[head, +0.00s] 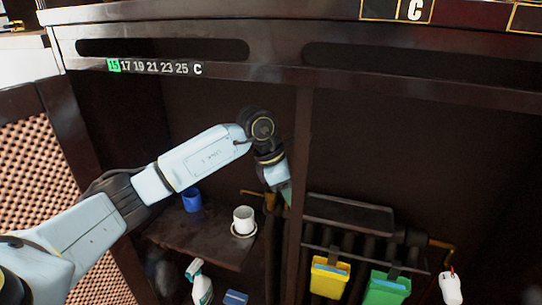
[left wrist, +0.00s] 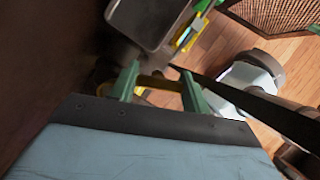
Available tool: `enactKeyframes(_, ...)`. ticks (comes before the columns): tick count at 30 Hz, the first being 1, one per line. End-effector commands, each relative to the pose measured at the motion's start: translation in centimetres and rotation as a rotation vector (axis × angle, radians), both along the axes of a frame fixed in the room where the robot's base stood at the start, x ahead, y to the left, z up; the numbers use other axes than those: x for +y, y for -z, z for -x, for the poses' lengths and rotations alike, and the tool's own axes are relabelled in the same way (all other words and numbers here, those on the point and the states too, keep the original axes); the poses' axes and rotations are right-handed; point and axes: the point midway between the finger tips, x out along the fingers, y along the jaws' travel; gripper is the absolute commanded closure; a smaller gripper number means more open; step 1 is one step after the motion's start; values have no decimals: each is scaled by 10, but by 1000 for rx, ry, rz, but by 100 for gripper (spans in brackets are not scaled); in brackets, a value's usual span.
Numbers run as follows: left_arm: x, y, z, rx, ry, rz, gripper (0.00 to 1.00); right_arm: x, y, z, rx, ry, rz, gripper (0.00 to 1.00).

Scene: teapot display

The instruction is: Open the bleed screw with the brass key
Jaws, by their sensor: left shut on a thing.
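My left gripper (head: 286,196) reaches into the dark cabinet, beside the upright divider and left of the dark radiator (head: 350,214). In the left wrist view the green fingers of my left gripper (left wrist: 157,88) stand either side of a small brass piece (left wrist: 154,82), which looks like the brass key; the gripper is shut on it. Its full shape is hidden. A brass pipe or fitting (head: 252,193) shows just left of the gripper in the head view. I cannot make out the bleed screw. My right gripper is not in view.
A blue cup (head: 192,200) and a white mug (head: 243,218) stand on the shelf below my arm. A spray bottle (head: 200,284) is lower down. A yellow box (head: 329,279) and a green box (head: 387,290) hang at the radiator. The divider (head: 300,130) is close to the gripper.

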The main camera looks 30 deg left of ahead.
Motion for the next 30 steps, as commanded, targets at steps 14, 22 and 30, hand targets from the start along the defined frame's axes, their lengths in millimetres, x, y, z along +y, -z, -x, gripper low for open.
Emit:
enactKeyframes(14,60,-38,-28,1,-1011,2,76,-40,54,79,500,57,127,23)
enactKeyframes(22,72,-41,-31,2,-1175,3,76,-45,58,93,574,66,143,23)
enactKeyframes(30,71,-30,-31,4,-1173,3,76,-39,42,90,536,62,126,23)
